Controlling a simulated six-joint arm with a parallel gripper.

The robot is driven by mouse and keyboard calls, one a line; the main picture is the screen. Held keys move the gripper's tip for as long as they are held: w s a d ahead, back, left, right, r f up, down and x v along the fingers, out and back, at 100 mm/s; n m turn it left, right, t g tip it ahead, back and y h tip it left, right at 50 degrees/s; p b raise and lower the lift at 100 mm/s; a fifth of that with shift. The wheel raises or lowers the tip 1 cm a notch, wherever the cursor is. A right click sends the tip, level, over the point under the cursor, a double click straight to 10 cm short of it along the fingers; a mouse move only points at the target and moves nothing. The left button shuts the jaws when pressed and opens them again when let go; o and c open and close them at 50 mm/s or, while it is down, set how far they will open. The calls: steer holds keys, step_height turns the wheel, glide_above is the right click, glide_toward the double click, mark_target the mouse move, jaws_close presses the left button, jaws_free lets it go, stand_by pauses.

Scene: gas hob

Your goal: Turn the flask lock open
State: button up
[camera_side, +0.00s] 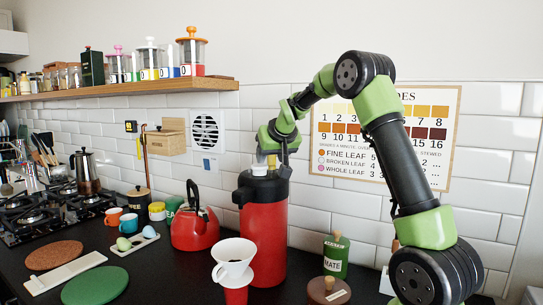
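The flask (263,235) is a tall red vacuum flask with a black top, standing upright on the dark counter. A white round part and a small yellow piece, which looks like the lock (271,161), sit on its top. My gripper (275,158) points down from above, right at the flask's top by the yellow piece. I cannot tell whether it touches the piece. The fingers are small and partly hidden, so their opening is unclear.
A white dripper (233,257) on a red cup stands close in front of the flask. A shelf (120,90) with jars runs along the wall at upper left.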

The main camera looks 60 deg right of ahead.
steer(key=c, duration=0.9)
steer(key=shift+n+y, duration=0.3)
steer(key=shift+n, duration=0.1)
steer(key=shift+n+t+y, duration=0.7)
steer(key=shift+n+y, duration=0.1)
steer(key=shift+n, duration=0.4)
steer(key=n+y, duration=0.3)
steer(key=n, duration=0.1)
steer(key=shift+d+t, duration=0.1)
steer(key=shift+t, duration=0.3)
steer(key=n+y, duration=0.3)
steer(key=shift+n, duration=0.4)
steer(key=shift+n+g+y, duration=0.5)
steer(key=shift+n+y, duration=0.4)
steer(key=shift+n, duration=0.5)
steer(key=shift+n+y, duration=0.4)
